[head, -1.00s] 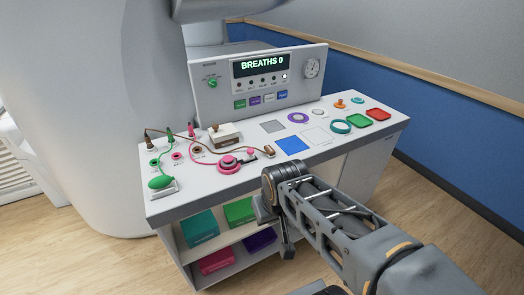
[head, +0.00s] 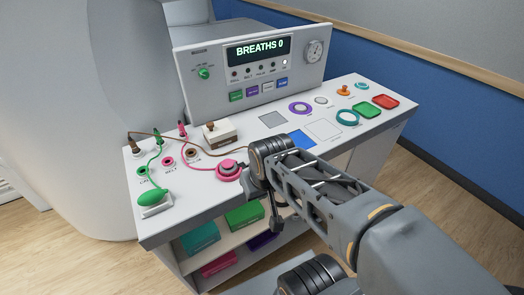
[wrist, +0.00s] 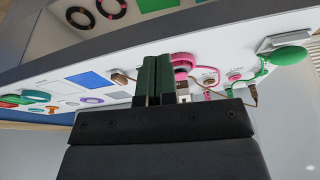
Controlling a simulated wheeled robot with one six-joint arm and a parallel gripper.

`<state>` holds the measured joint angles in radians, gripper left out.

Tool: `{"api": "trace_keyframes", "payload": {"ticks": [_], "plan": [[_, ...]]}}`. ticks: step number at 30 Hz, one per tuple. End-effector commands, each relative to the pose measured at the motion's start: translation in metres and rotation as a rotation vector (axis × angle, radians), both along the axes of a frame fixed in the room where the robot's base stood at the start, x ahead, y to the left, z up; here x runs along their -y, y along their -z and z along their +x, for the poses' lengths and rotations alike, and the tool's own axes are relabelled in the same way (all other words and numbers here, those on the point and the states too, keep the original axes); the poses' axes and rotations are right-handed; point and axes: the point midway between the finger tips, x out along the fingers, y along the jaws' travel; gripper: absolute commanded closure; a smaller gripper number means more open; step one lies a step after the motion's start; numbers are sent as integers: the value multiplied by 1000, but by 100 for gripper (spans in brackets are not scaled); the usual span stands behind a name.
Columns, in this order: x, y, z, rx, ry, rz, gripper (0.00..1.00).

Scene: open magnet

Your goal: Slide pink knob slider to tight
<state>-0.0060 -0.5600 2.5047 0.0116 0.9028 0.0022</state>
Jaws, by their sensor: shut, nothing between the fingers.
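A round pink piece (head: 229,169) sits on the white console top (head: 195,205), left of my arm's end. It also shows in the wrist view (wrist: 182,64), just right of the fingertips. I cannot tell whether it is the pink knob slider, and no "tight" label is readable. My gripper (wrist: 158,62) has its dark fingers shut together and empty, pointing over the console's near edge. The fingers look apart from the pink piece. In the head view my arm's end hides part of the console beside it.
A green bulb (head: 154,197), pink and brown sockets, and cords lie at the console's left. A brown-knobbed white box (head: 219,134) stands behind the pink piece. A blue square (head: 304,139) and coloured trays lie right. The upright panel (head: 250,70) reads "BREATHS 0".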

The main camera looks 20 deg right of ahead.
Motion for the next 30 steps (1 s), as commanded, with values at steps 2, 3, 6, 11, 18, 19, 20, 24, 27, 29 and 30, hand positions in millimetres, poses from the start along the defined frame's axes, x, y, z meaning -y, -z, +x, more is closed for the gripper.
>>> {"api": "trace_keyframes", "payload": {"ticks": [2,3,6,11,18,19,20,24,27,29,30], "plan": [[3,3,4,-26,67,35,100],[7,5,7,-51,137,74,100],[19,14,22,-146,406,229,100],[55,27,61,-336,962,586,100],[139,37,110,-576,1576,1113,100],[149,38,113,-598,1624,1167,100],[159,39,116,-618,1666,1217,100],[192,40,123,-686,1789,1386,100],[202,40,124,-708,1823,1440,100],[204,40,124,-713,1829,1451,100],[205,40,125,-715,1831,1454,100]]}}
